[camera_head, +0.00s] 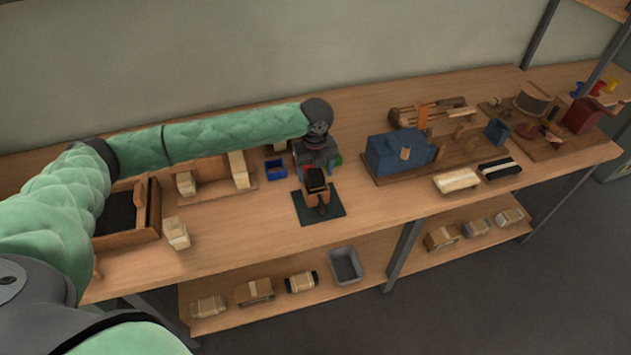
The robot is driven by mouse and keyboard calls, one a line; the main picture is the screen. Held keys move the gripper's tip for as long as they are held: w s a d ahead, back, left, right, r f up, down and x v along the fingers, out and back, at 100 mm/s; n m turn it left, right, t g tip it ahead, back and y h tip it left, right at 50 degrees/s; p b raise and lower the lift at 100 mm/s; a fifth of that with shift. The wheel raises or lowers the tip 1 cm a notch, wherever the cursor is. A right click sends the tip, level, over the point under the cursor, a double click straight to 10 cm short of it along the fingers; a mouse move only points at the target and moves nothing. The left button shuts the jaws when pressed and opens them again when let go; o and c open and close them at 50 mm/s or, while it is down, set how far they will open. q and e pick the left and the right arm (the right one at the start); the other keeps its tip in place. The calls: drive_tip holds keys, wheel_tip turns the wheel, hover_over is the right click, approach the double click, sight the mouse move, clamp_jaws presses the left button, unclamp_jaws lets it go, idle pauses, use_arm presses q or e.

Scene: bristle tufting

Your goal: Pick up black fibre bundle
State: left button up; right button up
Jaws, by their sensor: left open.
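A black fibre bundle (500,169) with a pale band lies on the bench right of centre, beside a cream bundle (457,180). My left gripper (316,163) is open, far to the left of the black bundle. It is over or just behind a small brown block with a black top (317,186) on a dark green mat (334,206). Its fingertips are small and dark, and I cannot tell whether they touch the block. My right gripper is not in view.
A blue machine (395,154) stands on a board behind the bundles. A small blue bin (275,170) is left of my gripper. A wooden tray (152,222) is at the left. Wrapped bundles and a grey bin (346,265) are on the lower shelf. The bench's front middle is clear.

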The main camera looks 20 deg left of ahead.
use_arm(q)
drive_tip(key=shift+f, duration=1)
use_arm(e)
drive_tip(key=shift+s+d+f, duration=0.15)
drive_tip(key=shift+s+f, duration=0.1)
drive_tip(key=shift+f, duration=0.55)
use_arm(q)
drive_tip(key=shift+c, duration=0.5)
drive_tip(key=c, duration=1)
drive_tip(key=shift+r, duration=0.1)
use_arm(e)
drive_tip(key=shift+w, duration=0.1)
